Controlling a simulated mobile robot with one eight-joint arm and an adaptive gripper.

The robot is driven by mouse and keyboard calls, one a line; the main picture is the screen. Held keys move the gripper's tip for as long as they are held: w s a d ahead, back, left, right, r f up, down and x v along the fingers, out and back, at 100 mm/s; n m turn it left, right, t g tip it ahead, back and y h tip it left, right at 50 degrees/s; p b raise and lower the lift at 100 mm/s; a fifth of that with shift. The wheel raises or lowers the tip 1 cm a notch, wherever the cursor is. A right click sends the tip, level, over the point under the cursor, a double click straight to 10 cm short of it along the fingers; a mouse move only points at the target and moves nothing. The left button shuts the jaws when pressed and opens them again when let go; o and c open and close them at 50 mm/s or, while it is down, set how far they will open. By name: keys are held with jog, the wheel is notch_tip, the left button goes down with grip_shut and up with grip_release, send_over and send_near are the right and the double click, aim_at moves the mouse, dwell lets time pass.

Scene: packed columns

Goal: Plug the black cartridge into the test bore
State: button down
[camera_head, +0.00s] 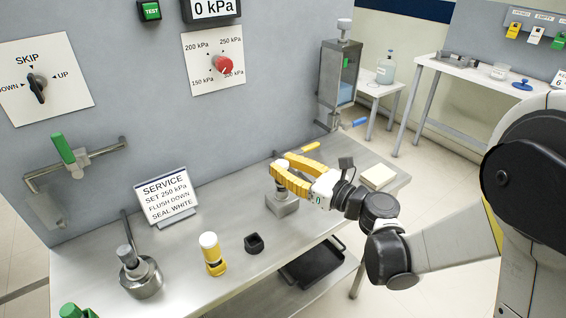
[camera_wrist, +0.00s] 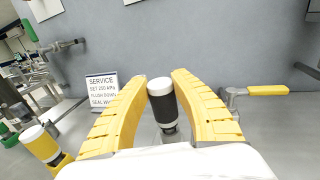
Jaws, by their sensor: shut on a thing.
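The black cartridge (camera_wrist: 163,104) has a white top and stands about upright between the yellow fingers of my gripper (camera_wrist: 158,94). In the head view its pale top (camera_head: 281,165) shows between the fingers of my gripper (camera_head: 288,177). The gripper is shut on it. A grey metal block (camera_head: 283,206) on the bench lies right below the fingers and appears to be the test bore. The bore's mouth is hidden by the gripper and cartridge. I cannot tell whether the cartridge's lower end is in it or above it.
An empty black holder (camera_head: 254,243) and a yellow cartridge with white top (camera_head: 211,254) stand left on the bench. A service sign (camera_head: 167,198) and a metal fixture (camera_head: 139,276) are farther left. A yellow-handled valve (camera_wrist: 262,91) is right of the fingers. The gauge (camera_head: 213,9) reads 0 kPa.

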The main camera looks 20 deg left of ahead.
jog(key=shift+f, duration=0.15)
jog(key=c, duration=1.1)
grip_release()
jog(key=v, duration=1.2)
